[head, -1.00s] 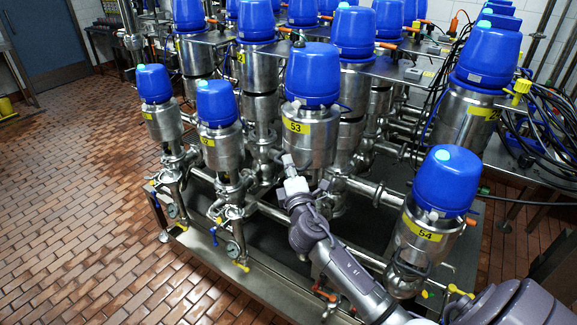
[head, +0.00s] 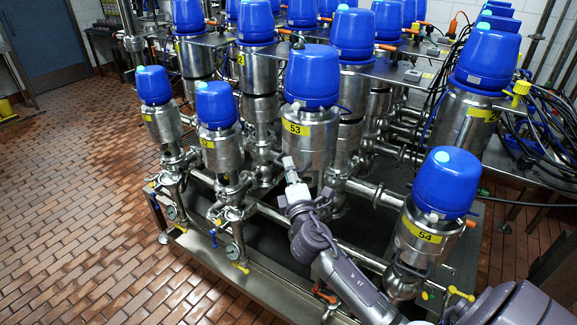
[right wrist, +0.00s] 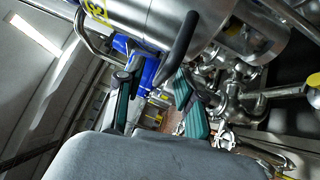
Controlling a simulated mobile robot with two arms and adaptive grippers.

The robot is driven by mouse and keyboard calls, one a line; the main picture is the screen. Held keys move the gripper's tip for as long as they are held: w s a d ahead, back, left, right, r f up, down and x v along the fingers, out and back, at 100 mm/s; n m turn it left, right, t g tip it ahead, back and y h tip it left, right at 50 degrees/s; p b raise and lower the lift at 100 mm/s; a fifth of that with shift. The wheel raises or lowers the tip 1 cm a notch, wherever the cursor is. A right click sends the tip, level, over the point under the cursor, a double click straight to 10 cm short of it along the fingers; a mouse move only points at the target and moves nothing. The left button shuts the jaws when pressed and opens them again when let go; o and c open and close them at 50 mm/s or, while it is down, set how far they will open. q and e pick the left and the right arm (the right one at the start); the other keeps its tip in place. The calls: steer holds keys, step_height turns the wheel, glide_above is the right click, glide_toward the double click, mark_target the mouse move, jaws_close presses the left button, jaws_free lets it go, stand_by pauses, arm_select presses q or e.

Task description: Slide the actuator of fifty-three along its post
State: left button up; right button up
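Actuator fifty-three (head: 311,145) is a steel cylinder with a blue cap and a yellow label reading 53, upright on its post in the middle of the head view. My right gripper (head: 306,178) is just below and in front of the lower body of fifty-three. In the right wrist view its teal-padded fingers (right wrist: 153,88) are spread apart with nothing clearly held between them. Contact with the actuator cannot be told. My left gripper is not in view.
Actuator 54 (head: 425,235) stands at the front right, close to my right arm. Two smaller blue-capped actuators (head: 219,145) (head: 160,118) stand to the left. More valves crowd behind, with pipes low around the posts. Tiled floor (head: 80,220) is clear at left.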

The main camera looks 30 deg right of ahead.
steer(key=v, duration=1)
